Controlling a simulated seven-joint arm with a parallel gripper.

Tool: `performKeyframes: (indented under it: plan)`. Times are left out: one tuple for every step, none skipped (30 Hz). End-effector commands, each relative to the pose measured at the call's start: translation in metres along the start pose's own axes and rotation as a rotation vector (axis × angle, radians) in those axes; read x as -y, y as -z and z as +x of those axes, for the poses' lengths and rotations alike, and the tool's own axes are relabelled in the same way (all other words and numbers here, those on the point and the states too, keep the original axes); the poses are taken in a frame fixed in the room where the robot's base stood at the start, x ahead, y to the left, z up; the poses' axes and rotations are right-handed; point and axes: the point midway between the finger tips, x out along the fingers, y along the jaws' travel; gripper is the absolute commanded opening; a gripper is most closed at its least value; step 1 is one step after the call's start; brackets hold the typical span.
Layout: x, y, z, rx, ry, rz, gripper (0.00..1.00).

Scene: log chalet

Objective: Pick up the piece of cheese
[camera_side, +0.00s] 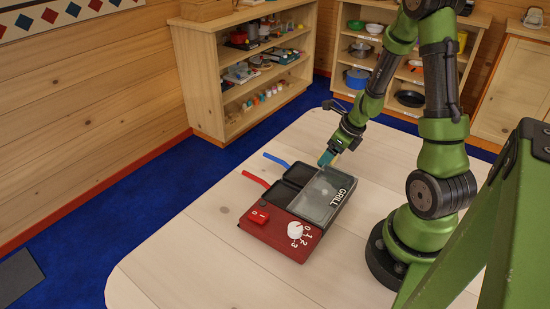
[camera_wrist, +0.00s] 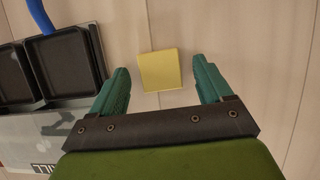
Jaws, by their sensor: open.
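The piece of cheese (camera_wrist: 159,70) is a flat yellow square. In the wrist view it lies on the pale wooden table, a little ahead of and between the two fingertips. It is hidden in the side view, behind my gripper or the grill. My gripper (camera_wrist: 160,82) has teal fingers spread wide with nothing between them. In the side view my gripper (camera_side: 327,158) is low over the far end of the grill and points down.
A red and dark toy grill (camera_side: 290,233) stands on the table (camera_side: 185,262). It has small black pans (camera_wrist: 72,64) with a blue handle and a red handle. Shelves (camera_side: 215,100) with toys stand behind. The table left of the grill is clear.

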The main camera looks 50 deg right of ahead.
Motion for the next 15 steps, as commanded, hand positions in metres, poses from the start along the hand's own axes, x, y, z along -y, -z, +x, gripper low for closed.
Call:
performKeyframes:
  plan:
    - [0.0001, -0.0001, 0.0007, 0.000, 0.000, 0.000, 0.79]
    - [0.0002, -0.0002, 0.0007, 0.000, 0.001, 0.000, 0.79]
    - [0.0002, -0.0002, 0.0006, 0.001, 0.001, 0.000, 0.79]
    - [0.0001, -0.0002, 0.0005, 0.000, 0.001, 0.000, 0.79]
    - [0.0001, -0.0003, 0.0004, 0.001, 0.000, 0.000, 0.79]
    - [0.0001, -0.0002, 0.0004, 0.001, 0.000, 0.000, 0.79]
    - [0.0001, -0.0002, 0.0004, 0.001, 0.000, 0.000, 0.74]
    - [0.0001, -0.0002, 0.0003, 0.001, 0.000, 0.000, 0.70]
    - [0.0001, -0.0002, 0.0003, 0.001, 0.000, 0.000, 0.63]
    - [0.0001, -0.0002, 0.0003, 0.000, 0.000, 0.000, 0.59]
    - [0.0001, -0.0002, 0.0003, 0.000, 0.000, 0.000, 0.54]
    - [0.0001, -0.0002, 0.0002, 0.001, 0.000, 0.000, 0.48]
    - [0.0001, -0.0002, 0.0002, 0.001, 0.000, 0.000, 0.43]
    - [0.0001, -0.0002, 0.0002, 0.000, 0.000, 0.000, 0.39]
    - [0.0001, -0.0002, 0.0002, 0.000, 0.000, 0.000, 0.33]
